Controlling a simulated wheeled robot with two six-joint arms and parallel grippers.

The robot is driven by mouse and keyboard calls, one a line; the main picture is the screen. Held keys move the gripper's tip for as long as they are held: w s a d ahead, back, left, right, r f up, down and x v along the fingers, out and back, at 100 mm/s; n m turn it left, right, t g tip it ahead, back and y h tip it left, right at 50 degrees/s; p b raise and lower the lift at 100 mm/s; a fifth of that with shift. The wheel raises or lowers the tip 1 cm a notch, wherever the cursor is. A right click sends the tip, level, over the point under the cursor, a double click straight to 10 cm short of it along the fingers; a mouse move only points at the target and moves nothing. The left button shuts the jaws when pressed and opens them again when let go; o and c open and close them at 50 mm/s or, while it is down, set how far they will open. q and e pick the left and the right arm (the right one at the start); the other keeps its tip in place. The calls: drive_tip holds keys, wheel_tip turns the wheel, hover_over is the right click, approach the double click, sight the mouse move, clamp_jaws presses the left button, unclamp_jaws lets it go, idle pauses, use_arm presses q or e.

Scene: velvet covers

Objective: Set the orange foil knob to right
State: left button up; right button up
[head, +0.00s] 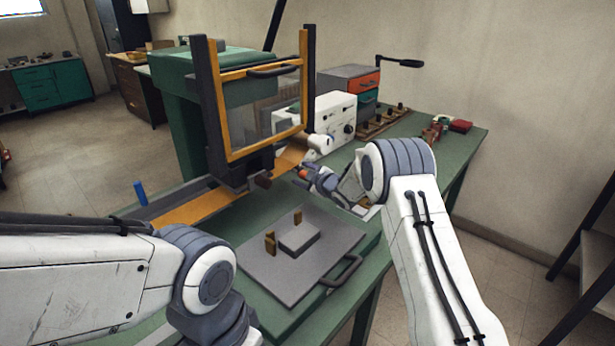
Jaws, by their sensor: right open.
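A small orange knob (303,173) shows at the fingertips of my right gripper (307,176), right of the press and beside the orange strip. It is partly hidden by the fingers, and which way it is turned cannot be told. My right gripper is open, with its fingers close around or beside the knob; contact cannot be made out. My left arm comes in from the left, and its gripper is below the picture's edge.
The green press (175,110) has a raised clear guard (262,100) with an orange frame. A grey plate (265,262) with a handle and brass posts lies in front. A white control box (333,112) and drawers (350,80) stand behind on the green bench (440,150).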

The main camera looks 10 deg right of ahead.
drive_tip(key=b+v, duration=0.1)
drive_tip(key=v, duration=0.9)
drive_tip(key=shift+s+d, duration=0.1)
use_arm(q)
drive_tip(key=shift+f, duration=0.8)
use_arm(e)
drive_tip(key=shift+r, duration=0.15)
